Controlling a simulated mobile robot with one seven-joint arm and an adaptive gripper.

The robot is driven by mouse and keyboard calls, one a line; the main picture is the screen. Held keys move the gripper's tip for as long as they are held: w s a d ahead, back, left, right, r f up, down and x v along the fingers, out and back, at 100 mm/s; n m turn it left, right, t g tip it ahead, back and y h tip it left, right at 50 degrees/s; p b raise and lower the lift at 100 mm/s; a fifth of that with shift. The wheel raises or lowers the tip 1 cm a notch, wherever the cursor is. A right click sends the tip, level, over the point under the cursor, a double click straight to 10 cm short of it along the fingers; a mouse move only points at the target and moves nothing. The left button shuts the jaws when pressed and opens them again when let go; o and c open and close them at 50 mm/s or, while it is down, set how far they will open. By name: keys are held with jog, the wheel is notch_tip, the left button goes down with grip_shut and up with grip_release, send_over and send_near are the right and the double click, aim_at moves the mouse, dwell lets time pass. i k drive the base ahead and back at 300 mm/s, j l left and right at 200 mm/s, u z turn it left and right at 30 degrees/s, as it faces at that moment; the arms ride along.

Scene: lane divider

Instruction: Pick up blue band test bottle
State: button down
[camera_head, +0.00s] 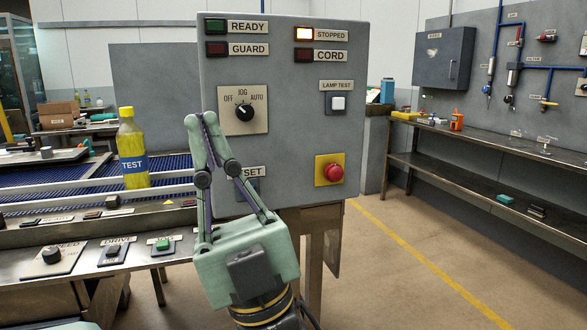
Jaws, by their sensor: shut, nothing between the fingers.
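The blue band test bottle (132,148) stands upright at the left. It is yellow with a yellow cap, and its blue band reads "TEST". It stands on or just behind the rail of the blue conveyor (62,170); its exact footing is hard to tell. My gripper (200,120) is pale green and points up in front of the grey control panel, to the right of the bottle and apart from it. Its fingers come together at the tips and hold nothing. The gripper hides part of the panel, including the start of the "SET" label.
The grey control panel (280,60) stands behind my gripper, with a selector knob (244,112) and a red stop button (333,172). A sloped metal console with a speed knob (52,255) and a green button (163,244) lies front left. The floor at right is clear before a workbench (490,144).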

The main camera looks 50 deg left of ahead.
aim_at(135, 165)
jog(key=u, duration=2.3)
jog(key=i+l, duration=1.1)
